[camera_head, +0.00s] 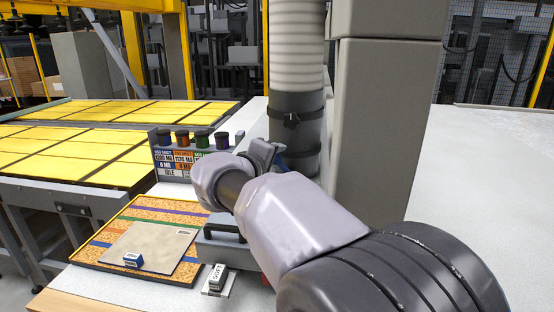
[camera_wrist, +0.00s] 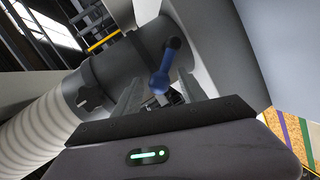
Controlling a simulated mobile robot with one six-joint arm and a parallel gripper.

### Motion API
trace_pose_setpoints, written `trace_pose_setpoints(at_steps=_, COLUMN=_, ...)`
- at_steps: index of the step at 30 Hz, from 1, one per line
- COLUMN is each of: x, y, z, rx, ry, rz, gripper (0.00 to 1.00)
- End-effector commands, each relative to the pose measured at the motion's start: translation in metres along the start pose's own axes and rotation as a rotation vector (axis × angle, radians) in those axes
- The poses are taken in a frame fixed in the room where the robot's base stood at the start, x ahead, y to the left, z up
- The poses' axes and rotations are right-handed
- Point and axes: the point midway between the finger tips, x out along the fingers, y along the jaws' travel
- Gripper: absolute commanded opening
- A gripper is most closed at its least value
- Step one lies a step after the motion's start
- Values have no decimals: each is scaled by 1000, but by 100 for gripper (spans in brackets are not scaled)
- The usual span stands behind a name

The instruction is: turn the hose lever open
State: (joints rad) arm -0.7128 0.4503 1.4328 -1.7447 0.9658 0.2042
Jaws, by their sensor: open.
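The hose lever (camera_wrist: 163,72) is a blue handle with a rounded end, mounted on the dark collar (camera_wrist: 110,72) of the ribbed hose (camera_wrist: 40,128). In the wrist view my gripper (camera_wrist: 159,82) is open, and the lever shows between its two grey fingers. I cannot tell whether either finger touches it. In the head view the white hose (camera_head: 297,45) hangs upright with dark bands. My gripper (camera_head: 262,153) is at its lower band, and only a bit of the blue lever (camera_head: 280,160) shows; my arm hides the rest.
A grey column (camera_head: 385,120) stands close to the right of the hose. On the left lie a cork-patterned tray (camera_head: 165,212) with a beige slab (camera_head: 150,247) and a panel (camera_head: 172,160) with several coloured knobs. The white tabletop (camera_head: 480,160) at right is clear.

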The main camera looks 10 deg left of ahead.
Motion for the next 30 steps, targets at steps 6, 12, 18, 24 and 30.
trace_pose_setpoints(at_steps=6, x=-62, y=1, z=-2, rx=-1, ry=5, rz=0, gripper=49)
trace_pose_setpoints(at_steps=12, x=-121, y=2, z=-1, rx=0, ry=4, rz=0, gripper=49)
trace_pose_setpoints(at_steps=18, x=-152, y=1, z=0, rx=0, ry=0, rz=1, gripper=49)
trace_pose_setpoints(at_steps=24, x=-156, y=0, z=1, rx=0, ry=-1, rz=1, gripper=49)
trace_pose_setpoints(at_steps=30, x=-145, y=-13, z=4, rx=-124, ry=7, rz=55, gripper=28)
